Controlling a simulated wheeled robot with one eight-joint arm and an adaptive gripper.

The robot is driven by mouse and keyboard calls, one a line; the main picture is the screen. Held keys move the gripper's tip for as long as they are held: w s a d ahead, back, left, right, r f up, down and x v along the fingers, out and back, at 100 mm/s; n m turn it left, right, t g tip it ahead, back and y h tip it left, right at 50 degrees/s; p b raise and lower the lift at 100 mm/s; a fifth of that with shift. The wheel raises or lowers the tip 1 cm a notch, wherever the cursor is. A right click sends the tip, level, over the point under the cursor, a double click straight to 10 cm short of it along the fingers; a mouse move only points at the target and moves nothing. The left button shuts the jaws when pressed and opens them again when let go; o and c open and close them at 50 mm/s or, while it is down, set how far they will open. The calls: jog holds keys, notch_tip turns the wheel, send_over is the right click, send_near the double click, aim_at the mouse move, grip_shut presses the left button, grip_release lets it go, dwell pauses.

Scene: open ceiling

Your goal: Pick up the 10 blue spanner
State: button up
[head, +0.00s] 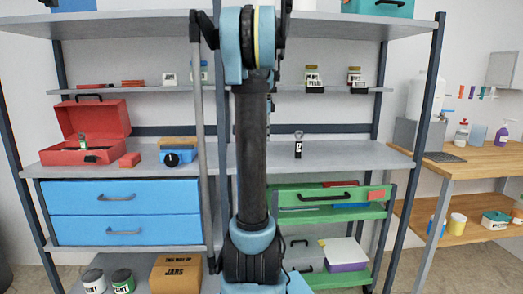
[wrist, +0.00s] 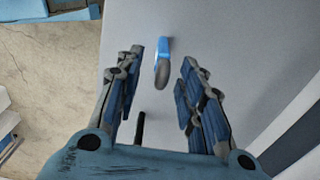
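In the wrist view, a small thing with a blue upper part and a rounded grey end (wrist: 163,66) is on a plain grey surface. It looks like the blue spanner, but no number is readable. My gripper (wrist: 160,82) is open, with one finger on each side of this thing and nothing held. The fingers appear clear of it. In the head view I cannot pick out the blue spanner, and my arm covers the middle of the shelves.
A grey shelf (head: 345,157) holds a red toolbox (head: 92,125), a blue box (head: 181,156) and a small black labelled item with a grey top (head: 298,147). Below are blue drawers (head: 125,212) and an open green drawer (head: 330,214). A wooden bench (head: 485,159) stands at right.

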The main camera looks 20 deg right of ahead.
jog(key=shift+w+a+f, duration=0.15)
jog(key=shift+f, duration=2.2)
jog(key=shift+c, duration=0.2)
grip_shut()
